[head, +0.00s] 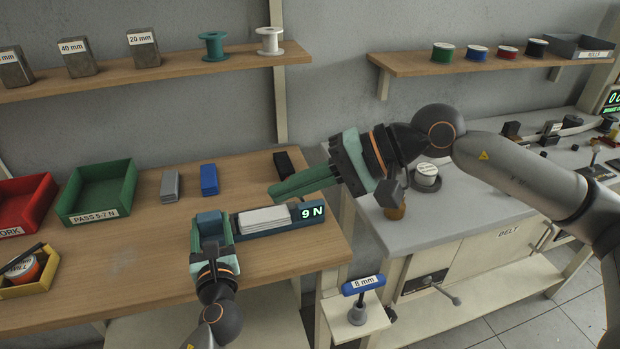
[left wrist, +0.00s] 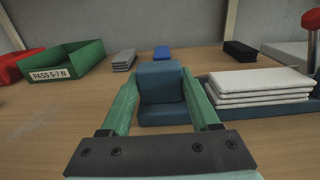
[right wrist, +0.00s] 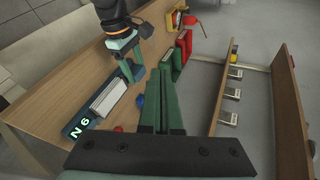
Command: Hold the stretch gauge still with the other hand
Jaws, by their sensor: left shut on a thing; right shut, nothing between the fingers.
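The stretch gauge (head: 310,213) is a dark blue bench device with a lit "9 N" display and a stack of pale strips (head: 264,219) on it. My left gripper (head: 210,222) is shut on the dark blue block (left wrist: 161,92) at the gauge's left end; a finger stands on each side of the block. The gauge's base (left wrist: 300,113) shows at the right of the left wrist view. My right gripper (head: 272,192) is shut and empty, above and behind the gauge. Its closed fingers (right wrist: 162,95) hide part of the bench in the right wrist view.
A green bin (head: 100,190) marked "PASS 5-7 N", a red bin (head: 25,203) and a yellow bin (head: 30,275) stand at the left. The wood between is clear.

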